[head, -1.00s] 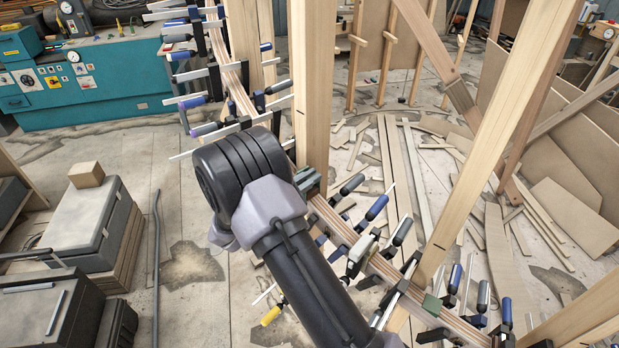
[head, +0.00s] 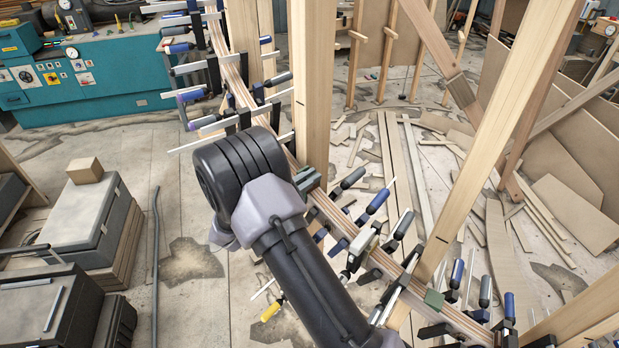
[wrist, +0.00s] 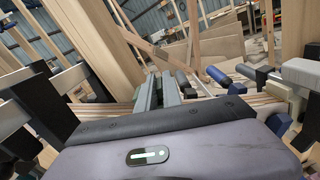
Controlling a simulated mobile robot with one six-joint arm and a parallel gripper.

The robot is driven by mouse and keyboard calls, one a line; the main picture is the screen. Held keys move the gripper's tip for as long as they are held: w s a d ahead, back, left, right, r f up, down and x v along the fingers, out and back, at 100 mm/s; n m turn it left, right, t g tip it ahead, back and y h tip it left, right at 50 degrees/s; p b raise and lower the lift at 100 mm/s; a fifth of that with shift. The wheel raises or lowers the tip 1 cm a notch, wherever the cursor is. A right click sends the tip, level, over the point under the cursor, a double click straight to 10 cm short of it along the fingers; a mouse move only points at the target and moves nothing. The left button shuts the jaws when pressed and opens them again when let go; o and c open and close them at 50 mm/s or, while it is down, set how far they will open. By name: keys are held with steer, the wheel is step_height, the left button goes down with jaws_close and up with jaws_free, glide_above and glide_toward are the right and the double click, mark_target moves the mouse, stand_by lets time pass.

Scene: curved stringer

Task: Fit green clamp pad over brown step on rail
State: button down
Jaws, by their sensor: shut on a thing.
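The curved laminated rail (head: 333,215) runs from the upper left to the lower right, past an upright timber post. A grey-green block (head: 306,179), apparently the green clamp pad, sits at the rail just right of my wrist, against the post's foot. My gripper (wrist: 160,92) is shut, its narrow grey-green tips pointing ahead over the rail in the wrist view. Pad and fingers are hard to tell apart there. The brown step cannot be made out clearly. I cannot tell whether the pad touches the rail. Another green pad (head: 434,299) sits farther down the rail.
Bar clamps with blue and black handles (head: 377,201) crowd both sides of the rail. The tall post (head: 312,90) stands close to my wrist, and a second post (head: 490,150) is to the right. Grey cases (head: 85,225) stand at left.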

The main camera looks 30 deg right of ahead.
steer(key=shift+f+b, duration=0.3)
steer(key=shift+f, duration=0.1)
steer(key=c, duration=1.4)
jaws_free()
steer(key=shift+c, duration=0.2)
steer(key=shift+a, duration=0.1)
steer(key=v, duration=1.7)
steer(key=shift+a+r, duration=0.15)
steer(key=shift+a, duration=0.05)
